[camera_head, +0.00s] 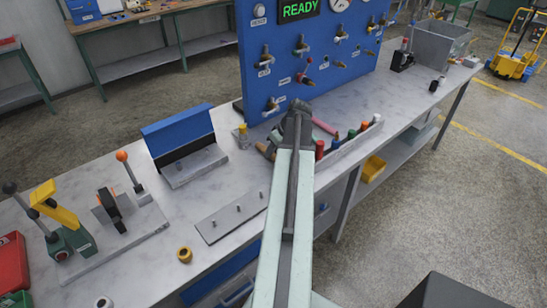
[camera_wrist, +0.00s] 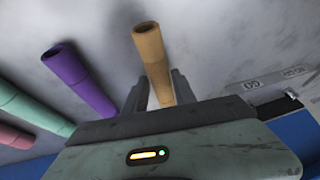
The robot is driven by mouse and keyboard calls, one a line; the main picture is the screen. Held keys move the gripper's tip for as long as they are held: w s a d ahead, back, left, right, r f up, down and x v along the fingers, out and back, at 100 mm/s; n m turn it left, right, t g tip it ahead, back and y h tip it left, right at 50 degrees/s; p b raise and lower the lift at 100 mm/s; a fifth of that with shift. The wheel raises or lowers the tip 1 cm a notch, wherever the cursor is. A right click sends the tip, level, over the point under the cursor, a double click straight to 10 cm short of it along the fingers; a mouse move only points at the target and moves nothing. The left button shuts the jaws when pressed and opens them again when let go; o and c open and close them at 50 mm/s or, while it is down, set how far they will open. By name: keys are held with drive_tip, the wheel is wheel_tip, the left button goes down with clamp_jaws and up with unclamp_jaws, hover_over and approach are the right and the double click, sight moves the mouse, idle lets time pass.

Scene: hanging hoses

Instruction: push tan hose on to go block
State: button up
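The tan hose (camera_wrist: 152,60) stands out in the wrist view, its open end towards the top. My gripper (camera_wrist: 160,78) has one finger on each side of the hose, with narrow gaps showing, so it looks open around it and not clamped. A pale label (camera_wrist: 251,85) that appears to read GO upside down is to the right of my gripper, apart from the hose. In the head view my gripper (camera_head: 298,108) is over the workbench at the foot of the blue panel, hiding part of what lies beneath.
A purple hose (camera_wrist: 80,76), a mint hose (camera_wrist: 32,106) and a pink hose (camera_wrist: 14,137) are left of the tan one. The blue panel (camera_head: 330,60) with several fittings stands behind my gripper. A plate with pegs (camera_head: 232,215) lies on the bench to the left.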

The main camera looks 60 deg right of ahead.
clamp_jaws()
wheel_tip(320, 180, up, 10)
drive_tip(key=p, duration=1)
drive_tip(key=shift+r, duration=0.2)
